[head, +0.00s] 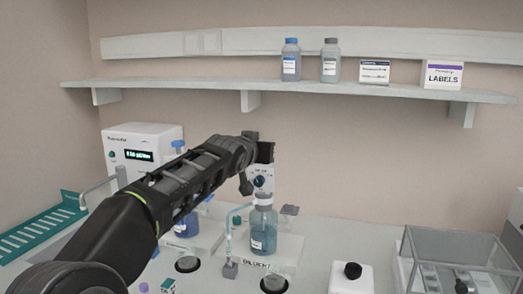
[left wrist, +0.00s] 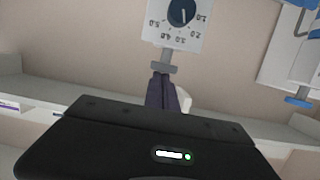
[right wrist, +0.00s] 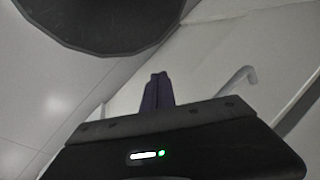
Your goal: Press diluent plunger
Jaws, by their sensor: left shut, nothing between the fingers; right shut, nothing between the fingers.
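The diluent dispenser has a bottle (head: 263,232) of blue liquid standing behind a label that reads DILUENT. Its white head with a dark dial (head: 260,181) sits on top. In the left wrist view the dial (left wrist: 182,12) shows upside down, with the grey plunger (left wrist: 167,54) and its flat end below it. My left gripper (left wrist: 161,78) is shut and empty, its fingertips right at the plunger's flat end. I cannot tell whether they touch. In the head view my left gripper hides the plunger. My right gripper (right wrist: 157,77) is shut and empty, away from the dispenser.
A second blue bottle (head: 187,226) stands left of the diluent, partly behind my arm. A white instrument with a green display (head: 138,155) stands behind. A clear-walled box (head: 455,252) is at the right. A shelf (head: 300,92) with bottles and boxes runs above.

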